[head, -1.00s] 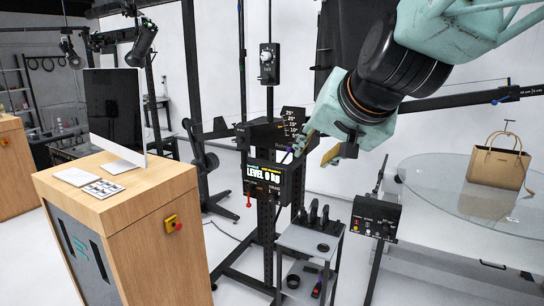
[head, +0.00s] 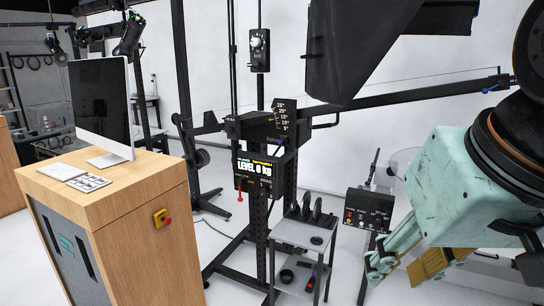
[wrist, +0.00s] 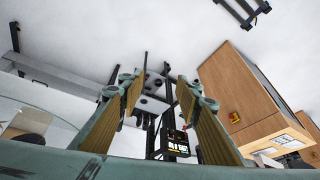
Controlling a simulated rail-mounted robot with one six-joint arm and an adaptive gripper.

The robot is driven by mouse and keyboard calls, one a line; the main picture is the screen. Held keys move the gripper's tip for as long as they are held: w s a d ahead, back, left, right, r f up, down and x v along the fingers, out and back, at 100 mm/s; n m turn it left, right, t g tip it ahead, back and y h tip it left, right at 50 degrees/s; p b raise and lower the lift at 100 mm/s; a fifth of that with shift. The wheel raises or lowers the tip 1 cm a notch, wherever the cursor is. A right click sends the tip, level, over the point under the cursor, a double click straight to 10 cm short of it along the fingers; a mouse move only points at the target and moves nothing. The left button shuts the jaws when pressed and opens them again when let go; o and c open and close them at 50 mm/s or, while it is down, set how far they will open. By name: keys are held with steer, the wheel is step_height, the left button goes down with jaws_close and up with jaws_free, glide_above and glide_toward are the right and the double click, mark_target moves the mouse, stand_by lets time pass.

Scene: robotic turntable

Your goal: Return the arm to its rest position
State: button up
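My gripper (head: 405,268) is at the lower right of the head view, on the end of my teal arm, with its fingers pointing down and left. In the wrist view its two wood-padded fingers (wrist: 160,88) stand well apart with nothing between them, so it is open and empty.
A black stand with a "LEVEL 0 kg" display (head: 259,172) stands mid-view, with a small grey trolley (head: 300,236) before it. A wooden cabinet (head: 130,215) carries a monitor (head: 100,108). A glass turntable (wrist: 35,92) shows at left in the wrist view.

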steer(key=s+d+f+g, duration=0.1)
steer(key=s+d+f, duration=0.1)
steer(key=s, duration=0.5)
steer(key=shift+s+d+f+h+b, duration=0.4)
steer(key=shift+f+b, duration=0.05)
steer(key=shift+f, duration=0.3)
steer(key=shift+r, duration=0.15)
step_height(320, 180, up, 22)
steer(key=p, duration=2.3)
steer(key=shift+r, duration=0.25)
steer(key=shift+f, duration=0.1)
